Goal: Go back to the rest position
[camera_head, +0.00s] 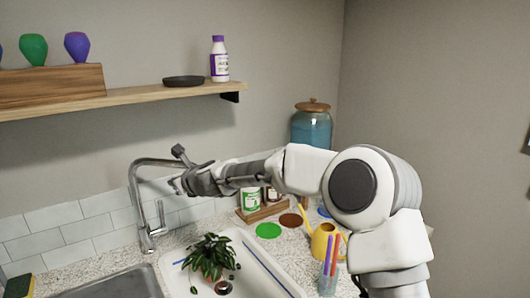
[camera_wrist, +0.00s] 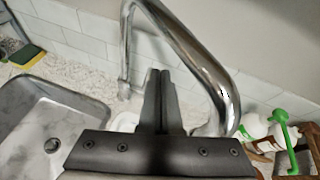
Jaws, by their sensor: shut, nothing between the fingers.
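My gripper (camera_head: 180,186) is at the end of my arm, which reaches left across the counter. It is in front of or beside the curved metal faucet (camera_head: 136,200); I cannot tell whether they touch. In the wrist view my gripper (camera_wrist: 160,75) has its two dark fingers together with nothing between them. The faucet (camera_wrist: 205,65) arches close by, just right of the fingers there.
A potted plant (camera_head: 208,255) stands in the white basin (camera_head: 262,262) below my arm. A yellow watering can (camera_head: 325,243) and a pen cup (camera_head: 328,280) are near my arm's base. A shelf (camera_head: 130,97) with a bottle (camera_head: 219,60) hangs above. The metal sink (camera_head: 115,286) is lower left.

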